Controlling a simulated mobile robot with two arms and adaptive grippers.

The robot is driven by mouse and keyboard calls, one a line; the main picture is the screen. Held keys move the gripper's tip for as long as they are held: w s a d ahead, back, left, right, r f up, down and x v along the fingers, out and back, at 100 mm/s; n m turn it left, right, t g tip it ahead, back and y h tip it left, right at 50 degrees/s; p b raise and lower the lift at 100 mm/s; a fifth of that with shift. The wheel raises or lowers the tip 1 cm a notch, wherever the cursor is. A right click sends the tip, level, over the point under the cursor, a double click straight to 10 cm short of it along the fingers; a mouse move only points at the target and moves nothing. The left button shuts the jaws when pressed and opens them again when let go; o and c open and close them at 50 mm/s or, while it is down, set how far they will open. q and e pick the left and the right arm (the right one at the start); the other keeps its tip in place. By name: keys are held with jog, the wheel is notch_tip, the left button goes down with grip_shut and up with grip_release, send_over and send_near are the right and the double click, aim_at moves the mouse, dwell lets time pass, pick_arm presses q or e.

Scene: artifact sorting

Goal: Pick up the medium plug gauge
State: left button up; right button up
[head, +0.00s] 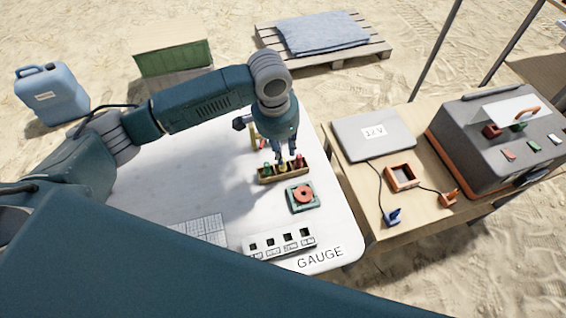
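A small wooden rack (270,181) on the white table holds three plug gauges in a row. They are a green one (267,169), a yellow one (283,169) in the middle and a red one (299,161). Their sizes are too small to compare. My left gripper (285,156) points down over the rack, its fingertips right at the top of the middle, yellow gauge. The fingers partly hide that gauge, and I cannot tell whether they touch or grip it. My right gripper is out of view.
A green block with an orange ring (303,194) lies in front of the rack. A white gauge block with square holes (280,243) stands near the table's front edge. A wooden bench with a grey laptop (374,134) and toolbox (480,140) adjoins at right.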

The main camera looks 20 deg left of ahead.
aim_at(283, 166)
pick_arm(q)
jog(key=shift+w+a+f, duration=0.1)
jog(key=shift+w+f, duration=0.05)
jog(key=shift+f, duration=0.55)
notch_tip(283, 166, down, 4)
jog(key=shift+w+a+r+p, duration=0.1)
jog(key=shift+r+p, duration=0.1)
jog(key=shift+p, duration=0.3)
jog(key=shift+f, duration=0.35)
jog(key=shift+w+f, duration=0.1)
jog(key=shift+f, duration=0.05)
grip_shut()
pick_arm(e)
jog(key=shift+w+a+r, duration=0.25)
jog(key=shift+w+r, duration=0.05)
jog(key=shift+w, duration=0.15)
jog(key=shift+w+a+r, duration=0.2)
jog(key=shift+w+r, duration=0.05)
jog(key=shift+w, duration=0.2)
